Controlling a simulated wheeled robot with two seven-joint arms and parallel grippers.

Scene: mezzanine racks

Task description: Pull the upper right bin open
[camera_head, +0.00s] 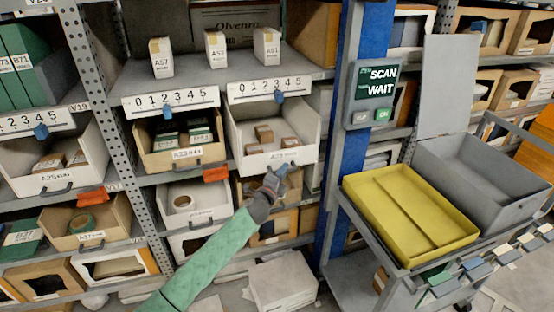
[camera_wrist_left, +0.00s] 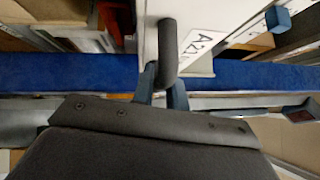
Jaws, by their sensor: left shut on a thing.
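The upper right bin (camera_head: 304,156) is white, with a label on its front, and holds a few small brown boxes. It sits below the right-hand number strip and its front stands out past the wooden bin beside it. Its inside is visible from above. My left gripper (camera_head: 275,181) is at the lower front edge of this bin, with my green-sleeved arm coming up from below. In the left wrist view the gripper (camera_wrist_left: 163,88) is shut on the bin's dark bar handle (camera_wrist_left: 167,45), beside the white labelled front (camera_wrist_left: 198,45). My right gripper is not in view.
A wooden bin (camera_head: 157,160) is to the left of the white bin. More bins fill the shelf below, close to my arm. A blue post (camera_head: 358,130) with a scan sign (camera_head: 374,88) stands to the right. A cart with a yellow tray (camera_head: 390,190) is at the right.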

